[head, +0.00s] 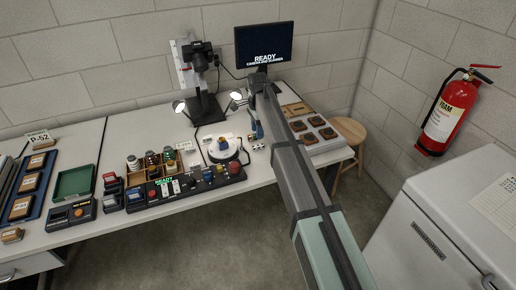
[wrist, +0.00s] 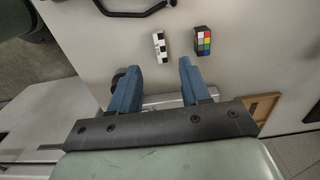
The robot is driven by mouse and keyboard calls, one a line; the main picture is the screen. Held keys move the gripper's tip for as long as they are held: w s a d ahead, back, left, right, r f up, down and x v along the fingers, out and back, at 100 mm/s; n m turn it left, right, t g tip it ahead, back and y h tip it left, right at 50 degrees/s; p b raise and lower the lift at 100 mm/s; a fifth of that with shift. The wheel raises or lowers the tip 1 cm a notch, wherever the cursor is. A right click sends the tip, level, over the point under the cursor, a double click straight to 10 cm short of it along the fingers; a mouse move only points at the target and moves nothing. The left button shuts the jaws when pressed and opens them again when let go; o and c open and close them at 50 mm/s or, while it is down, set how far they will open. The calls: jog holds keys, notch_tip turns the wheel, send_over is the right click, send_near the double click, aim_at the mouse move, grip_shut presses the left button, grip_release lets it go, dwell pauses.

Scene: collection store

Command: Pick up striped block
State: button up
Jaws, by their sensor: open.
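A small black-and-white striped block (wrist: 159,47) lies on the pale table in the wrist view, just beyond my gripper's fingertips and roughly in line with the gap between them. My gripper (wrist: 160,70) has two blue fingers, spread apart with nothing between them. In the head view, my gripper's blue fingers (head: 256,128) are partly hidden by the arm. A small black-and-white piece (head: 258,147) shows just below them near the table's front edge; it is too small to make out clearly.
A block with coloured squares (wrist: 201,41) stands right of the striped block. A round white stand (head: 223,150) and a black control panel (head: 185,188) are left of my gripper. A tray with several dark pieces (head: 316,146) is to the right. A camera stand (head: 205,105) is behind.

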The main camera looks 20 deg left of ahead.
aim_at(258, 146)
jog(key=shift+w+d+f, duration=0.1)
jog(key=shift+w+f, duration=0.05)
jog(key=shift+f, duration=3.7)
grip_shut()
